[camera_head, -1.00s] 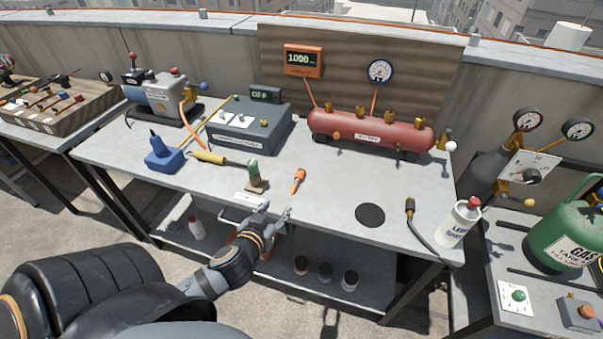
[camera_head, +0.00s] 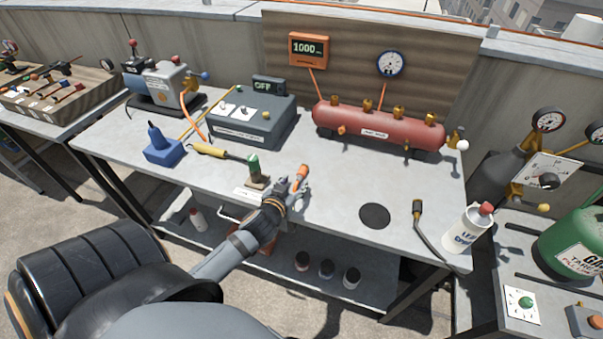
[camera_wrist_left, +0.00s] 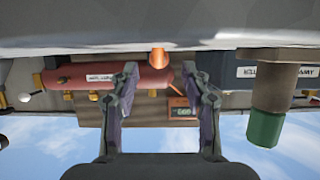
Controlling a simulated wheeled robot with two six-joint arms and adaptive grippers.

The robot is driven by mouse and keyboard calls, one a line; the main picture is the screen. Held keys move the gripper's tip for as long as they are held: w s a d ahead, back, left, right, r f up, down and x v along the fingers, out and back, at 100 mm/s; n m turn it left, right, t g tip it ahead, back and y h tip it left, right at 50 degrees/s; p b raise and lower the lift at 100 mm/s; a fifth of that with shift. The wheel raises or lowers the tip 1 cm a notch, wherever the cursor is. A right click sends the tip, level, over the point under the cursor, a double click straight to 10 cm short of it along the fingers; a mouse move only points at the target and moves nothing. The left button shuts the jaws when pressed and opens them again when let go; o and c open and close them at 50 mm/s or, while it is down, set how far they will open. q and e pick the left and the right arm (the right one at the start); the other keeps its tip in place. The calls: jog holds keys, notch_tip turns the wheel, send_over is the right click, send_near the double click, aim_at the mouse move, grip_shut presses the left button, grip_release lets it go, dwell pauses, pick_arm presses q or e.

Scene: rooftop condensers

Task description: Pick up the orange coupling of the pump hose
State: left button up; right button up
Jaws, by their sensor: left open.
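The orange coupling (camera_head: 302,170) is a small orange piece at the table's front middle. My left gripper (camera_head: 293,184) is right at it in the head view and partly covers its lower part. In the left wrist view, which is upside down, the coupling's orange end (camera_wrist_left: 158,59) lies between the lines of the two spread fingers, ahead of the tips. The fingers (camera_wrist_left: 160,75) are open with nothing held between them. I cannot tell whether they touch the coupling. An orange hose (camera_head: 187,112) comes down from the pump (camera_head: 165,85) at the left. My right gripper is not in view.
A green-topped piece on a brown block (camera_head: 257,181) stands just left of my gripper. A yellow-handled tool (camera_head: 210,150), a blue block (camera_head: 163,150) and a grey box (camera_head: 250,122) lie farther left. A red tank (camera_head: 375,128) stands behind.

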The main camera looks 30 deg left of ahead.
aim_at(298, 180)
pick_arm(q)
jog(key=x, duration=0.3)
jog(key=shift+w+f, duration=0.1)
jog(key=shift+f, duration=0.05)
jog(key=shift+d, duration=0.1)
grip_shut()
